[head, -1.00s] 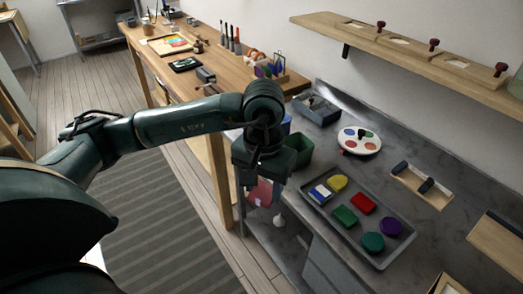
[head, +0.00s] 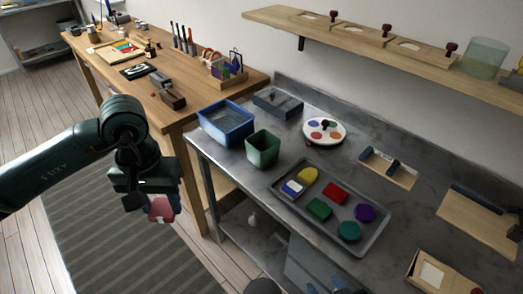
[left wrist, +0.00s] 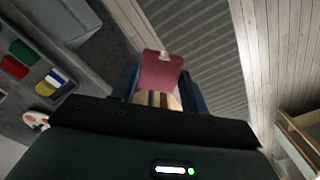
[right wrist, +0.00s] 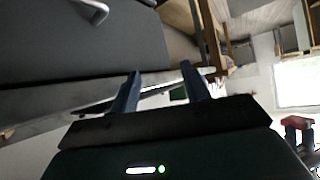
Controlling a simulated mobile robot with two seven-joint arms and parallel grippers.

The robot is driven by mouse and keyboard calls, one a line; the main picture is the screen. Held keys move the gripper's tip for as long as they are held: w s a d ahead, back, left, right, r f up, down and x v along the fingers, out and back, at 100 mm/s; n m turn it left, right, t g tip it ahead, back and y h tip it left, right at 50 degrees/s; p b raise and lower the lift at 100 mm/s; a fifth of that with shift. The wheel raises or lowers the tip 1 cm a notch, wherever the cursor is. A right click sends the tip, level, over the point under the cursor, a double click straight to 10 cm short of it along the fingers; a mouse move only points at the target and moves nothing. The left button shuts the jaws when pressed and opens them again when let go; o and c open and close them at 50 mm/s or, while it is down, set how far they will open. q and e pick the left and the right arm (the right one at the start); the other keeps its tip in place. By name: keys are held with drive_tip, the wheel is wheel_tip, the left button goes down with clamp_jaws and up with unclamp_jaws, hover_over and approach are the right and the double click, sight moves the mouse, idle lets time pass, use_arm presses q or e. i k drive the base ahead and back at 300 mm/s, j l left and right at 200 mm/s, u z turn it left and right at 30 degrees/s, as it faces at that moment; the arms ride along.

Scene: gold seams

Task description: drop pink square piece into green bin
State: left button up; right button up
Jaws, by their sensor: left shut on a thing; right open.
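My left gripper (head: 150,207) is shut on the pink square piece (head: 161,208) and holds it in the air over the striped rug, left of the grey table. The piece also shows between the fingers in the left wrist view (left wrist: 160,70). The green bin (head: 263,150) stands on the grey table, open at the top, to the right of my left gripper and apart from it. My right gripper (right wrist: 160,80) is open with nothing between its fingers in the right wrist view; it is out of the head view.
A blue bin (head: 226,124) stands beside the green bin. A grey tray (head: 372,243) with several coloured pieces lies to its right. A round palette (head: 324,131) lies behind. The wooden workbench (head: 140,88) is at the back left. A shelf (head: 360,45) runs along the wall.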

sight(257, 159)
drive_tip(key=k, duration=0.15)
drive_tip(key=k+z, duration=0.25)
drive_tip(key=k+l+z, duration=0.1)
drive_tip(key=k+z, duration=0.15)
drive_tip(key=j+z, duration=0.1)
drive_tip(key=z, duration=1.3)
drive_tip(key=j, duration=1.25)
drive_tip(key=i+j, duration=0.15)
drive_tip(key=j, duration=1.1)
drive_tip(key=z, duration=0.05)
